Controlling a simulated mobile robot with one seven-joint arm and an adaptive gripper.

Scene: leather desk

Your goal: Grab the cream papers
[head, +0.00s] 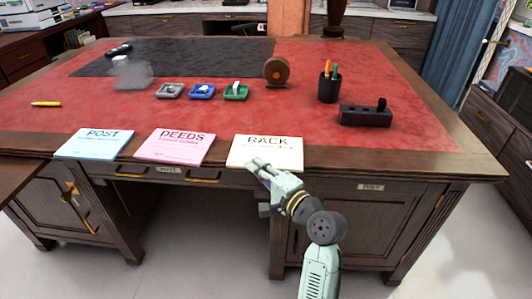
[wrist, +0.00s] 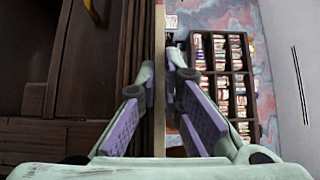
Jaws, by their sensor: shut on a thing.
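The cream papers (head: 270,150), marked RACK, lie at the desk's front edge, right of the pink papers. My gripper (head: 256,164) is at their front left edge. In the wrist view my gripper (wrist: 161,95) has one finger on each side of the thin cream papers (wrist: 159,125), which show edge-on as a narrow upright strip. It is shut on them. In the head view the gripper hides a little of the papers' front left corner.
Pink papers (head: 174,146) marked DEEDS and blue papers (head: 94,143) marked POST lie to the left. Small trays (head: 203,91), a pen cup (head: 329,87) and a dark block (head: 365,116) stand farther back. The red desktop (head: 160,115) behind the papers is mostly clear.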

